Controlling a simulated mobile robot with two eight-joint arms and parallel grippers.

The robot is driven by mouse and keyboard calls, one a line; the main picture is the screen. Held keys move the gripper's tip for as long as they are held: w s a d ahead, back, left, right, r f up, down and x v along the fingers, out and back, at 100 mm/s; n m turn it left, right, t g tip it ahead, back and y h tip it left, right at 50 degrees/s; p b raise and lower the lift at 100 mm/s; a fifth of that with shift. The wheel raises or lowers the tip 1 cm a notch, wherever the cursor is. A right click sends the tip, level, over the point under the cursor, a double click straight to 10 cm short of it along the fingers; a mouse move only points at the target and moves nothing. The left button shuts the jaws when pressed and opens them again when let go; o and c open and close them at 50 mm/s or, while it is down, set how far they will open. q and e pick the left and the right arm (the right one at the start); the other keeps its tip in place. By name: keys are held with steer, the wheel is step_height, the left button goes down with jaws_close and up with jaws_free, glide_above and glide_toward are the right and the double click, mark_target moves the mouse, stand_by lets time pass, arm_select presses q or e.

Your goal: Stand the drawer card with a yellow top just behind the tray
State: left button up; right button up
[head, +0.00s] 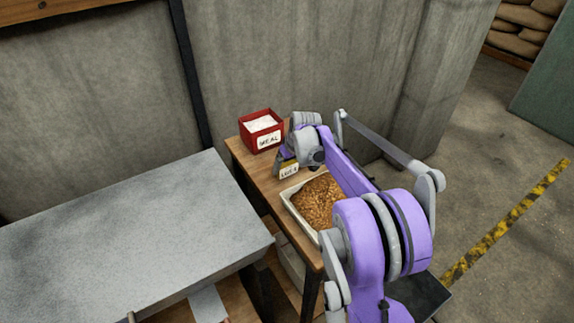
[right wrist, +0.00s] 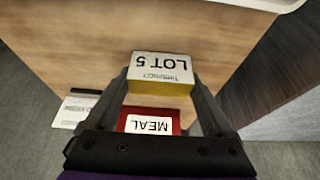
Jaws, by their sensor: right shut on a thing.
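The drawer card (head: 289,171) is a small white block lettered LOT 5 with a yellow top. It appears upright just behind the far rim of the tray (head: 287,205), which is pale and full of brown grain. My right gripper (head: 286,160) is shut on the card from above. In the right wrist view the card (right wrist: 161,70) sits between the two fingers, its yellow top towards the gripper. The tray's rim (right wrist: 262,4) shows at the top of that view. I cannot tell whether the card touches the table. My left gripper is not in view.
A red box labelled MEAL (head: 261,131) stands at the back left of the wooden table (head: 250,163); it also shows beyond the fingers in the right wrist view (right wrist: 135,113). A grey metal table (head: 120,225) lies to the left. A concrete wall (head: 290,60) rises behind.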

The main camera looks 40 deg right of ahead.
steer(key=shift+f, duration=0.1)
steer(key=shift+f, duration=0.15)
steer(key=o, duration=1.1)
steer(key=shift+r, duration=0.2)
steer(key=shift+r, duration=0.25)
steer(key=shift+p+v, duration=0.4)
steer(key=shift+v, duration=5.45)
steer(key=shift+s+a, duration=0.1)
steer(key=shift+a, duration=0.05)
